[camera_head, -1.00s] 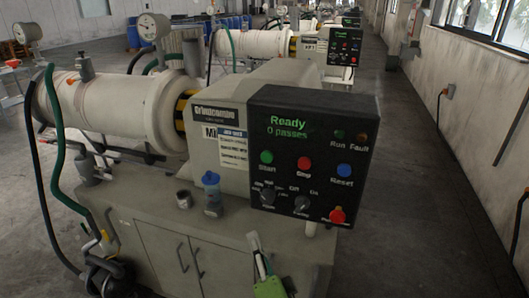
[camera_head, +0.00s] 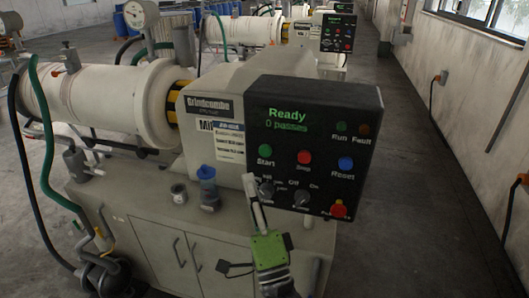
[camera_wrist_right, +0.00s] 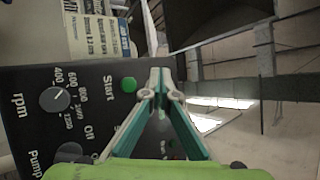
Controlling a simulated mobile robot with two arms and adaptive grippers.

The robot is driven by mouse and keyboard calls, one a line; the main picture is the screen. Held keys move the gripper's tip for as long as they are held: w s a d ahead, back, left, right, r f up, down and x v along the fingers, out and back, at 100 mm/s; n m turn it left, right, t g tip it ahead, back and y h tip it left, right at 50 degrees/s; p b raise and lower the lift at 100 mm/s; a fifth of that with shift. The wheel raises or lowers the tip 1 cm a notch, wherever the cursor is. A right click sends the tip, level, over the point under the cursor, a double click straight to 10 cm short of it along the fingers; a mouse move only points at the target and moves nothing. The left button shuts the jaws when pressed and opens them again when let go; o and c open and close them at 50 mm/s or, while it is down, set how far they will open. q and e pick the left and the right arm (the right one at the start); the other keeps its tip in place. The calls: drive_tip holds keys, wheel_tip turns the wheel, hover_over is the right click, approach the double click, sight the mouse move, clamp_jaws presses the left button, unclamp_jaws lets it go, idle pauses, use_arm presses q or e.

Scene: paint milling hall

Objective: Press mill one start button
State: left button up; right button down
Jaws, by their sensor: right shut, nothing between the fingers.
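The green start button (camera_head: 265,151) is on the upper left of the dark control panel (camera_head: 360,112) of the front mill, above the label Start. The panel display (camera_head: 287,119) reads "Ready" and "0 passes". My right gripper (camera_head: 249,181) is in front of the panel's lower left edge, fingers pointing up, tips below the start button and apart from it in the picture. In the right wrist view the start button (camera_wrist_right: 128,84) shows just left of my closed, empty fingertips (camera_wrist_right: 159,76); whether they touch the panel I cannot tell. My left gripper is not in view.
Near the start button are the red stop button (camera_head: 304,157), blue reset button (camera_head: 346,163), two knobs (camera_head: 301,197) and a red emergency button (camera_head: 338,208). A blue-lidded jar (camera_head: 208,185) and small can (camera_head: 178,193) stand on the cabinet. A second mill is behind.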

drive_tip(key=b, duration=0.2)
approach(260, 147)
wheel_tip(260, 147, up, 3)
drive_tip(key=w+a, duration=0.2)
drive_tip(key=a, duration=0.1)
drive_tip(key=shift+w+d+r+b, duration=0.25)
drive_tip(key=shift+w+d+b, duration=0.2)
drive_tip(key=shift+w, duration=0.35)
idle(0.4)
drive_tip(key=shift+w+d, duration=0.15)
drive_tip(key=shift+w, duration=0.25)
drive_tip(key=shift+w+d+b, duration=0.15)
drive_tip(key=shift+w+b, duration=0.25)
drive_tip(key=shift+b, duration=0.1)
idle(0.5)
drive_tip(key=shift+s, duration=0.15)
idle(0.3)
drive_tip(key=shift+s+a+p, duration=0.3)
drive_tip(key=shift+s+p, duration=0.05)
drive_tip(key=shift+s, duration=0.4)
